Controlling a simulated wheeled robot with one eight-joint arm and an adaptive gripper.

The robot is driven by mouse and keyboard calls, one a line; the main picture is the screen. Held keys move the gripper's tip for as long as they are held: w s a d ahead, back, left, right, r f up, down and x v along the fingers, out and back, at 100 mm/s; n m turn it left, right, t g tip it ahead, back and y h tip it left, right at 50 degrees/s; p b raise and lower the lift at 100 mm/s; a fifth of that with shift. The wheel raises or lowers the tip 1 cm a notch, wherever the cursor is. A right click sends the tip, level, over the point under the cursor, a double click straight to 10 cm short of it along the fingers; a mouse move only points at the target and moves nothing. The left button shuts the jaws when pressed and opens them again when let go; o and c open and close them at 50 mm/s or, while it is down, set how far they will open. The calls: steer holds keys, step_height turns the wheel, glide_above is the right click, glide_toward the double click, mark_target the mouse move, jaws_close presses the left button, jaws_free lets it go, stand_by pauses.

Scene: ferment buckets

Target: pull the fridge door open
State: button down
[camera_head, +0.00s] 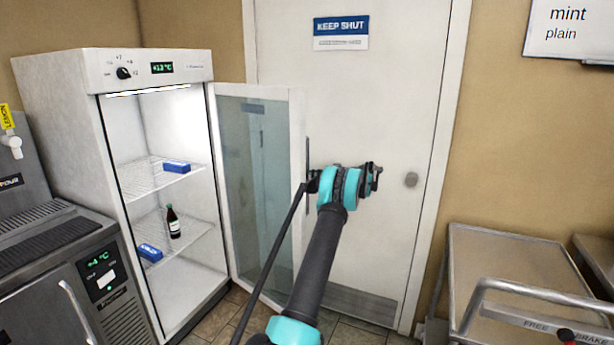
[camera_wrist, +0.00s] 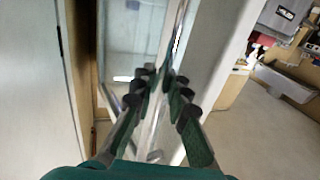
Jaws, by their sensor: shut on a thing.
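The white fridge (camera_head: 95,68) stands at the left. Its glass door (camera_head: 258,170) is swung wide open to the right, and the lit inside is in full view. The vertical handle (camera_head: 307,150) is at the door's free edge. My gripper (camera_head: 313,184) is at the handle, its fingers partly hidden by my wrist. In the wrist view, my gripper (camera_wrist: 162,82) is closed around the thin handle bar (camera_wrist: 181,28), beside the door's pale frame.
Wire shelves (camera_head: 160,178) hold blue boxes and a dark bottle (camera_head: 173,222). A white room door (camera_head: 375,110) is behind the fridge door. A steel machine (camera_head: 70,270) stands at the lower left, a trolley (camera_head: 510,265) at the right. Some tiled floor (camera_head: 220,318) shows.

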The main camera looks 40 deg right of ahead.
steer(key=shift+w+a, duration=0.1)
steer(key=c, duration=1.5)
jaws_free()
steer(key=v, duration=1.2)
